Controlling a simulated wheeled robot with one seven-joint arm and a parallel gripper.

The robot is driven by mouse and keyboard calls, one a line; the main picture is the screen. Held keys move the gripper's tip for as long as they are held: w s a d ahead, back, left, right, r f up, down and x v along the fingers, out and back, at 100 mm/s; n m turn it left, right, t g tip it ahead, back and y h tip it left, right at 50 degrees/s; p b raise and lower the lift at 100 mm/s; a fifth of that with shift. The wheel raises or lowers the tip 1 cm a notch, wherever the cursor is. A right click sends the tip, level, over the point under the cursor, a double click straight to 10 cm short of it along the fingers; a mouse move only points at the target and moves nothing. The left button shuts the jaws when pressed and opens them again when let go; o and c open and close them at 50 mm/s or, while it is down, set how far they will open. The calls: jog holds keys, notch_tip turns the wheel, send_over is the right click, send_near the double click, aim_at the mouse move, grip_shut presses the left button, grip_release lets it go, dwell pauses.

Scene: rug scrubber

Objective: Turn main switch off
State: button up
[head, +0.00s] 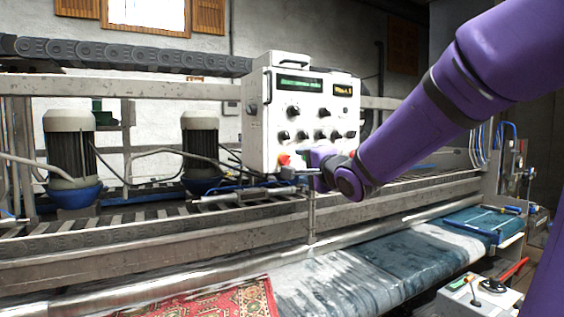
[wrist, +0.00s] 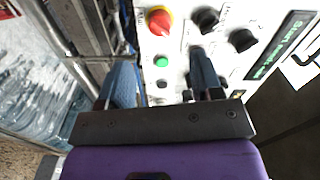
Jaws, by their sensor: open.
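A black knob (head: 252,108) is on the box's left side face. No label shows which is the main switch. My gripper (head: 298,172) is at the panel's lower edge. In the wrist view my gripper (wrist: 160,75) is open, with a green button (wrist: 161,61) and a small dark button (wrist: 161,84) seen between its fingers. The right finger overlaps a black knob. Contact cannot be told.
Two motors (head: 70,150) (head: 200,145) stand left of the box on the machine frame.

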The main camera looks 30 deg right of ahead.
aim_at(288, 161)
jog(key=w, duration=0.9)
jog(key=shift+d, duration=0.1)
jog(key=c, duration=0.9)
